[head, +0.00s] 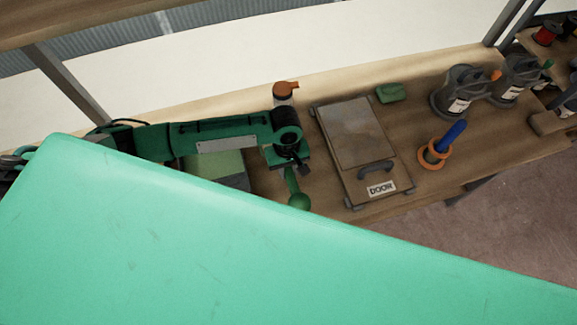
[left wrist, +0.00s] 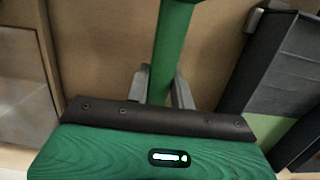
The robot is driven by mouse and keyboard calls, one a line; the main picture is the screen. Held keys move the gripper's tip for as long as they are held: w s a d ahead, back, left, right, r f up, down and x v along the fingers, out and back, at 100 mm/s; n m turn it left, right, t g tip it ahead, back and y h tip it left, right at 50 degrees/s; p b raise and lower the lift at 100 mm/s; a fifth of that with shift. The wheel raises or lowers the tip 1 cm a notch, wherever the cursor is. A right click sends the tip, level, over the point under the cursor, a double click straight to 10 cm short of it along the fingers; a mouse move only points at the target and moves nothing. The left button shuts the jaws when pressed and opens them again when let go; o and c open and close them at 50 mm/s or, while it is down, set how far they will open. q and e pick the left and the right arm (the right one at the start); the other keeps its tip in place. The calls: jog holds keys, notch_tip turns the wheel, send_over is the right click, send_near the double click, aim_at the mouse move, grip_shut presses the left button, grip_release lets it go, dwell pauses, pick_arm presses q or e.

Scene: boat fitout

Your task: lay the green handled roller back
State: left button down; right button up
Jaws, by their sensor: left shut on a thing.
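The green handled roller shows in part: its green handle (head: 298,200) sticks out below my left gripper (head: 294,168) in the head view, over the workbench. In the left wrist view the green handle (left wrist: 173,45) runs between the two grey fingers of my left gripper (left wrist: 160,88), which is shut on it. The roller's head cannot be made out. I cannot tell whether the roller touches the bench. My right gripper is not in view.
A grey board labelled DOOR (head: 342,126) with a dark handle lies right of the gripper. A grey box with a green top (head: 218,165) is left of it. An orange-capped bottle (head: 284,96), a green block (head: 390,93), a blue-handled orange ring (head: 433,156) and grey canisters (head: 457,92) stand around.

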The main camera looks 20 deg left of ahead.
pick_arm(q)
jog(key=c, duration=1.1)
grip_release()
jog(key=shift+w+r, duration=0.15)
jog(key=shift+r, duration=0.4)
jog(key=r, duration=0.4)
jog(key=w+r+b, duration=0.1)
jog(key=r, duration=0.3)
jog(key=a+r+b, duration=0.1)
jog(key=r, duration=0.3)
jog(key=shift+w+r, duration=0.2)
jog(key=shift+r, duration=0.15)
jog(key=shift+s+f, duration=0.1)
